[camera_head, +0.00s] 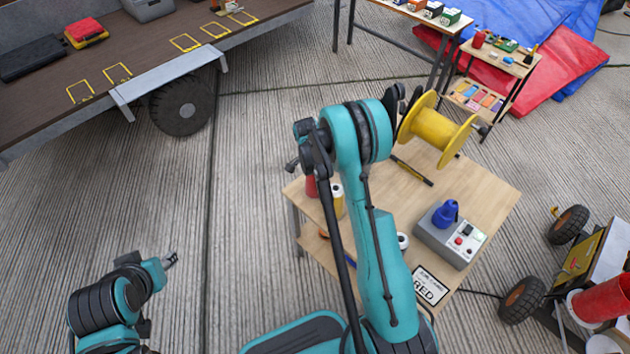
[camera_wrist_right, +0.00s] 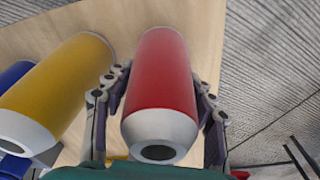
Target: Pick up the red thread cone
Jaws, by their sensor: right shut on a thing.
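The red thread cone (camera_wrist_right: 160,75) stands between the two fingers of my right gripper (camera_wrist_right: 161,84) in the right wrist view. The fingers close on it from both sides. In the head view the red cone (camera_head: 311,187) shows only partly beside my right arm, at the left edge of the wooden table (camera_head: 480,190). I cannot tell whether it touches the tabletop. A yellow thread cone (camera_wrist_right: 62,85) stands close to its left in the wrist view. My left gripper (camera_head: 172,259) is far from the table, over bare floor; its jaw opening is too small to judge.
A blue cone (camera_wrist_right: 14,75) shows at the wrist view's left edge. The table also holds a yellow spool (camera_head: 435,128), a grey control box (camera_head: 450,240) and a sign (camera_head: 430,286). A trailer bed (camera_head: 140,50) stands upper left. Floor between trailer and table is clear.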

